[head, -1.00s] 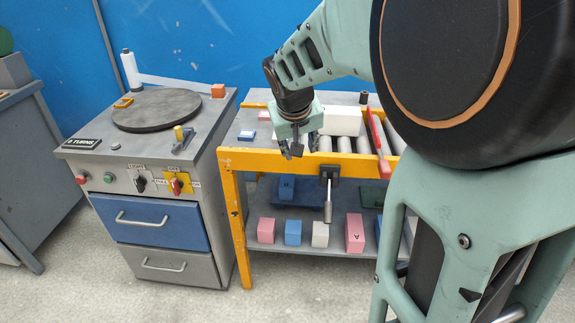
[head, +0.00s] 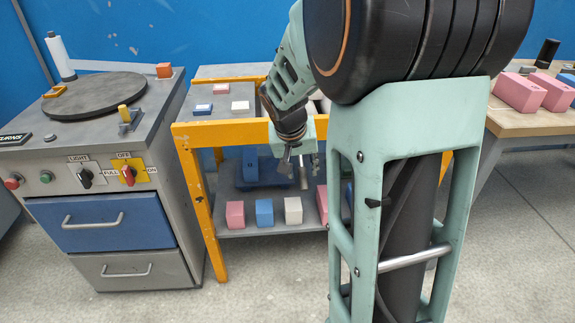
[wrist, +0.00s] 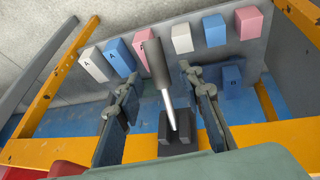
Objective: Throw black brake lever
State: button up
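The brake lever (wrist: 158,72) is a steel rod with a dark grip. It comes out of a black bracket (wrist: 178,133) on the orange front rail of the roller table. My gripper (wrist: 160,88) is open in the wrist view, with one finger on each side of the lever and visible gaps to both. In the head view, my gripper (head: 297,167) is low in front of the rail. My gripper and arm largely hide the lever and bracket there.
A lower shelf (head: 250,228) holds pink, blue and white blocks (head: 293,210) below my gripper. A grey cabinet (head: 110,220) with a turntable and switches stands left. A wooden bench (head: 535,121) with pink blocks is at right. The floor in front is clear.

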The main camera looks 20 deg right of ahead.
aim_at(302, 172)
jog(key=shift+b+x, duration=0.35)
jog(key=shift+x, duration=1.3)
grip_shut()
